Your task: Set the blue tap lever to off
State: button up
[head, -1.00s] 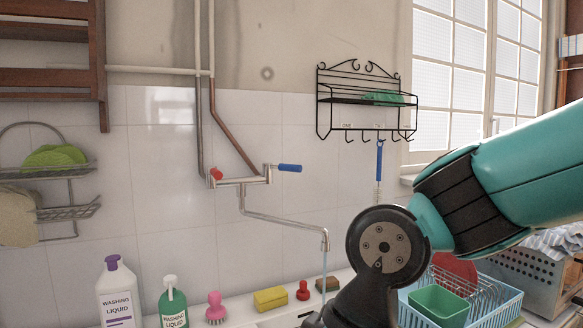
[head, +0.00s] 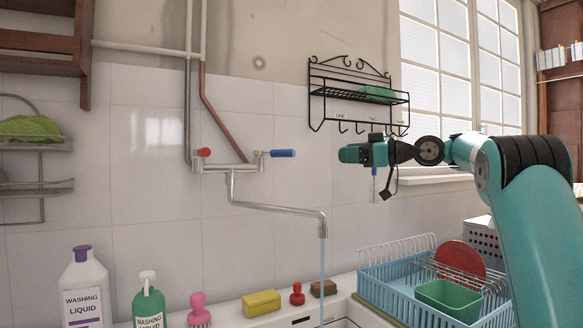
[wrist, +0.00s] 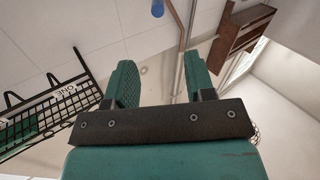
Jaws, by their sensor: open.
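The blue tap lever (head: 283,153) sticks out sideways to the right from the right end of the wall tap (head: 228,168). A thin stream of water (head: 322,265) runs from the tap's spout. My gripper (head: 342,153) is to the right of the lever, at about its height in the head view, pointing left and clear of it. In the wrist view my gripper (wrist: 160,78) shows both fingers apart with nothing between them.
A red lever (head: 204,152) is on the tap's left end. A black wire shelf (head: 358,92) with hooks hangs above my gripper, and a blue-handled brush (head: 374,185) hangs below it. Bottles, brushes and a yellow sponge (head: 261,303) line the sink's back edge. A blue dish rack (head: 385,290) stands right.

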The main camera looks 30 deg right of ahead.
aim_at(296, 151)
jog(key=p+x, duration=0.5)
jog(key=p, duration=0.1)
jog(key=p+x, duration=0.5)
jog(key=p, duration=0.2)
jog(key=r+p+x, duration=0.1)
jog(key=p+x, duration=0.4)
jog(key=p, duration=0.1)
jog(key=shift+w+d, duration=0.1)
jog(key=shift+w, duration=0.05)
jog(key=shift+w+a+f+p, duration=0.3)
jog(key=shift+w+a+p, duration=0.15)
jog(key=shift+w+p, duration=0.15)
grip_shut()
jog(key=shift+d, duration=0.1)
